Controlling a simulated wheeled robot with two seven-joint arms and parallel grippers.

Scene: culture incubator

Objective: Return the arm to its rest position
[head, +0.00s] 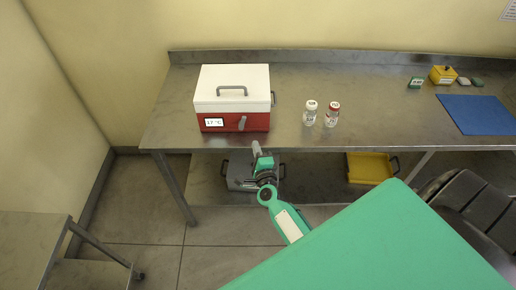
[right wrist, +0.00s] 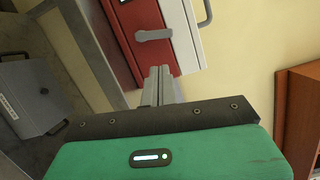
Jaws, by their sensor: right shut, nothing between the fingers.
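My right gripper (head: 256,148) is in front of the table's front edge, just below the red and white incubator (head: 232,98) in the head view. Its fingers are shut with nothing between them. In the right wrist view the closed fingers (right wrist: 158,85) point toward the red front of the incubator (right wrist: 150,52) and its grey handle. The incubator's lid is down, and its display reads about 17 °C. My left gripper is not in the head view.
Two small bottles (head: 310,112) (head: 332,114) stand right of the incubator on the metal table (head: 375,95). A blue mat (head: 478,115) and a yellow box (head: 443,75) are at the right. A grey case (head: 238,172) and yellow tray (head: 369,168) sit on the lower shelf. A black chair (head: 465,205) is at right.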

